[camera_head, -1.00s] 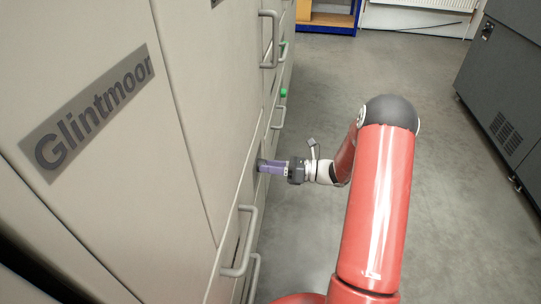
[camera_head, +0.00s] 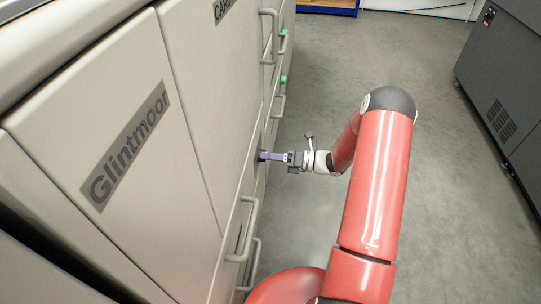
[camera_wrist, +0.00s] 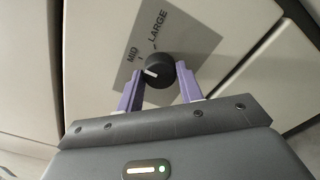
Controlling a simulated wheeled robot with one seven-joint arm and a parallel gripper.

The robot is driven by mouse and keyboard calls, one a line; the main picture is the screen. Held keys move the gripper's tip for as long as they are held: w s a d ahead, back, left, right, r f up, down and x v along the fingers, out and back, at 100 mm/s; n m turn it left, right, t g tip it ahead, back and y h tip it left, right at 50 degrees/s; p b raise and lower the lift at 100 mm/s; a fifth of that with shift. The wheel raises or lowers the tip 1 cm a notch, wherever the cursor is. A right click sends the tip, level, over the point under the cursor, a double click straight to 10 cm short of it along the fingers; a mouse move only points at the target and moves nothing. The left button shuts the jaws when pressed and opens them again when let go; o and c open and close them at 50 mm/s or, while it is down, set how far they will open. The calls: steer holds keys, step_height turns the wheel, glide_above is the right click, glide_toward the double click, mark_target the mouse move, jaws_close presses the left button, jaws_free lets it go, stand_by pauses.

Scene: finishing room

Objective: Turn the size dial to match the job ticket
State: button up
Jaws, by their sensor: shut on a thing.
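The size dial (camera_wrist: 160,70) is a round black knob with a white pointer mark, on a grey label plate (camera_wrist: 178,32) on a beige front. MID and LARGE can be read on the plate; any marking lower left is hidden by a finger. The pointer faces left, a little below the MID tick. My gripper (camera_wrist: 160,82) has its purple fingers on either side of the knob and is shut on it. In the head view, my gripper (camera_head: 264,156) reaches the cabinet front from the right; the dial is too small to make out there. No job ticket can be made out.
The beige Glintmoor cabinet (camera_head: 185,150) fills the left, with grey bar handles (camera_head: 250,228) jutting out near my gripper. A dark grey machine (camera_head: 505,95) stands at the right. Open grey floor (camera_head: 440,200) lies between them.

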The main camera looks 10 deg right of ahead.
steer(key=o, duration=1)
steer(key=v, duration=0.7)
steer(key=shift+s+d+b, duration=0.15)
steer(key=shift+d+b, duration=0.2)
steer(key=shift+d, duration=0.05)
